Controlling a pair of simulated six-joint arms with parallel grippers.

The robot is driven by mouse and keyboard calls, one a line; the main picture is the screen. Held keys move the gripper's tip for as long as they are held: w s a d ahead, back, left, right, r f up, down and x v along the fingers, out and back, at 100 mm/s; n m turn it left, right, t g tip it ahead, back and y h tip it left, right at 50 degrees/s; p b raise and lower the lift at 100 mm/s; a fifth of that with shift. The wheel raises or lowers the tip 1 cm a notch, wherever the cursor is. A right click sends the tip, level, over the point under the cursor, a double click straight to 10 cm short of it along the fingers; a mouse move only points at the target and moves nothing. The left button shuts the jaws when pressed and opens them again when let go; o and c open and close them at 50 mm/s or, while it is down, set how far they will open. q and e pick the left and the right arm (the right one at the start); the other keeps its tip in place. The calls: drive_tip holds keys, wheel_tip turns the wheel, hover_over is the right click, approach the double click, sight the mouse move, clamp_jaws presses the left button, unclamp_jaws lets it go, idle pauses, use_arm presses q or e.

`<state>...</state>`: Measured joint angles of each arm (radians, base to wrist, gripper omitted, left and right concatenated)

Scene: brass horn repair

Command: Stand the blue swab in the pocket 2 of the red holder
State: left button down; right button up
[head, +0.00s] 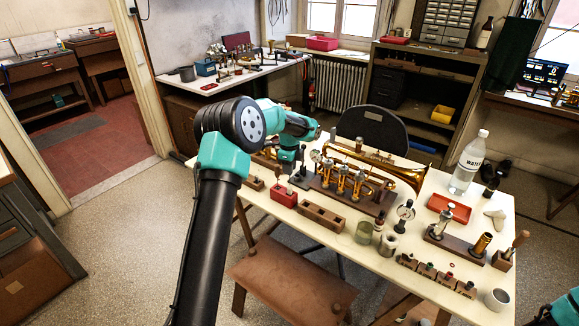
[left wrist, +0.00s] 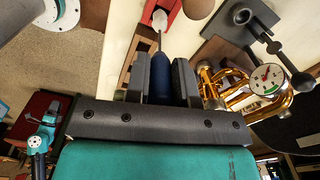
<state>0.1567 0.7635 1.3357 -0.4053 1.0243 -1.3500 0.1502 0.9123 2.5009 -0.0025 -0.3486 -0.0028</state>
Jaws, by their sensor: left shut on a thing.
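My left gripper (left wrist: 158,62) is shut on the blue swab (left wrist: 150,78). The swab's blue handle lies between the two dark fingers, and its thin shaft runs to a white tip at the top of the left wrist view. The red holder (left wrist: 173,25) shows beside and behind that tip. I cannot tell whether the tip is above or inside a pocket. In the head view the red holder (head: 284,195) sits on the cream table, just below my left gripper (head: 291,170). The pocket numbers are too small to read. My right gripper is not in view.
A wooden block with pockets (head: 321,215) stands right of the red holder. The brass horn (head: 385,165) lies behind it, with a dial gauge (left wrist: 266,78) close to my left gripper. Glass jars (head: 364,232) stand near the table's front edge.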

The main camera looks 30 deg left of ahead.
use_arm(q)
drive_tip(key=shift+f, duration=2.15)
drive_tip(key=c, duration=0.9)
unclamp_jaws()
drive_tip(key=shift+r, duration=0.1)
wheel_tip(320, 180, up, 17)
drive_tip(key=shift+r, duration=0.15)
